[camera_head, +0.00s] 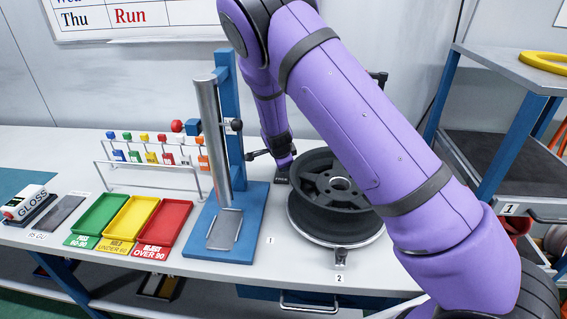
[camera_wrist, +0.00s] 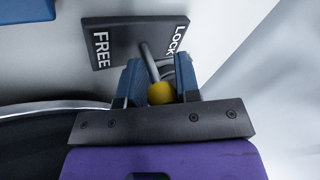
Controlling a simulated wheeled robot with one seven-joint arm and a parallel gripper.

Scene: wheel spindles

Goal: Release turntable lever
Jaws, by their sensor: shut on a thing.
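The turntable lever has a grey shaft (camera_wrist: 149,62) and a yellow knob (camera_wrist: 161,94) in the wrist view. Its dark plate (camera_wrist: 130,32) reads FREE on the left and LOCK on the right. The shaft rises between the two words and its knob end leans toward the LOCK side; perspective leaves its exact setting unclear. My gripper (camera_wrist: 160,82) is shut on the knob, one blue finger on each side. In the head view my gripper (camera_head: 283,166) is low at the left edge of the turntable (camera_head: 302,229), which carries a black wheel (camera_head: 312,205). The lever is hidden there.
A blue stand with a metal column (camera_head: 211,140) is close left of my gripper. Green (camera_head: 97,216), yellow and red trays and a rack of coloured samples (camera_head: 150,163) are farther left. A blue-framed shelf (camera_head: 497,150) stands at right. A small clamp (camera_head: 341,256) sits at the turntable's front.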

